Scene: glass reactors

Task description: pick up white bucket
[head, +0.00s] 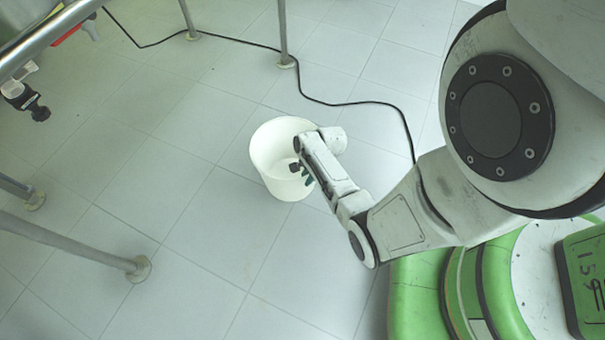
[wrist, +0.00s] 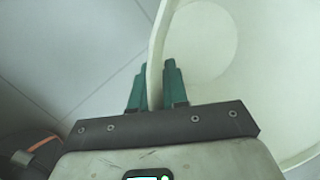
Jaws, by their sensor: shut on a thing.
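The white bucket (head: 268,150) stands open-topped on the tiled floor in the head view, in front of my arm. In the wrist view its wall (wrist: 156,55) runs between the two green fingers, and its inside (wrist: 215,50) fills the right of the picture. My gripper (wrist: 154,85) is shut on the bucket's wall, one finger outside and one inside. In the head view my gripper (head: 304,173) is partly hidden by my wrist at the bucket's right side. I cannot tell whether the bucket touches the floor.
A black cable (head: 345,103) runs across the floor behind the bucket. Metal legs (head: 283,35) stand at the back, and metal pipes (head: 70,240) reach in from the left. A valve fitting (head: 25,98) hangs at upper left. The floor left of the bucket (head: 160,180) is clear.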

